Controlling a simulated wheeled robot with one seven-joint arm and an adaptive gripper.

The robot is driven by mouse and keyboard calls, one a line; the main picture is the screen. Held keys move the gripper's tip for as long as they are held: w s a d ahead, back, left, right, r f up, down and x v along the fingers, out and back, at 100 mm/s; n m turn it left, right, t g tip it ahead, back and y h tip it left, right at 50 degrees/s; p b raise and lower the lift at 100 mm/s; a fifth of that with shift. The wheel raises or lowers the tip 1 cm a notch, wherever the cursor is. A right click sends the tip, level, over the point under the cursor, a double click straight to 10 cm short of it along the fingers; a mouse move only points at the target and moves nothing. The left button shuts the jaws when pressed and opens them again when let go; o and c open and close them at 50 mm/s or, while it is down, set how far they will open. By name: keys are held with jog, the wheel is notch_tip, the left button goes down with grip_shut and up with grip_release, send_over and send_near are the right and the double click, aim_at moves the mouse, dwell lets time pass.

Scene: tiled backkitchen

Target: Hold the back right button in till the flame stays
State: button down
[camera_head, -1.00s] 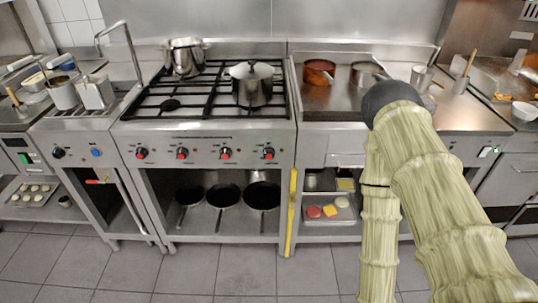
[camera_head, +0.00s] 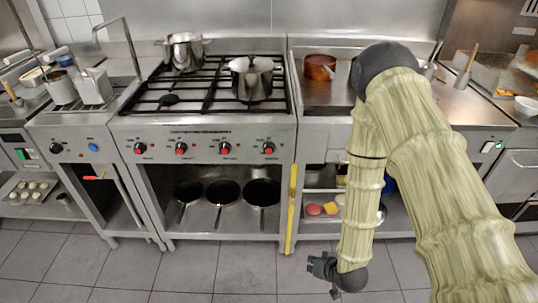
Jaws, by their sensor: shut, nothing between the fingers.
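The gas stove (camera_head: 205,125) stands in the middle, with a row of several black knobs with red parts on its front panel. Which control is the back right button cannot be told from here; the rightmost knob (camera_head: 268,149) is at the panel's right end. A pot with a lid (camera_head: 251,78) stands on the right side of the black grate, and an open pot (camera_head: 184,52) at its back left. No flame is visible. My gripper (camera_head: 325,273) is low over the floor, right of and below the knobs, apart from everything. It is shut and empty.
A yellow upright strip (camera_head: 293,210) runs at the stove's right leg. Pans (camera_head: 222,193) lie on the shelf below. A griddle counter with a copper pot (camera_head: 319,67) stands to the right, partly hidden by my arm. Tiled floor (camera_head: 215,265) in front is free.

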aim_at(269, 151)
jog(key=w+a+r+n+t+y+b, duration=0.1)
jog(key=w+a+r+t+y, duration=0.1)
jog(key=w+a+r+y, duration=0.2)
jog(key=w+a+r+n+t+y+b, duration=0.1)
jog(key=w+a+r+y, duration=0.3)
jog(key=w+a+r, duration=0.6)
jog(key=w+r+t, duration=0.1)
jog(key=w+r, duration=0.3)
jog(key=w, duration=0.2)
jog(key=shift+a+r+t+b, duration=0.2)
jog(key=shift+r+t+b, duration=0.2)
jog(key=shift+w, duration=0.2)
jog(key=w+b, duration=0.1)
jog(key=w, duration=0.7)
jog(key=shift+w+b, duration=0.3)
jog(key=shift+b, duration=0.1)
jog(key=shift+w, duration=0.2)
jog(key=shift+w, duration=0.2)
jog(key=shift+w, duration=0.35)
dwell(3.5)
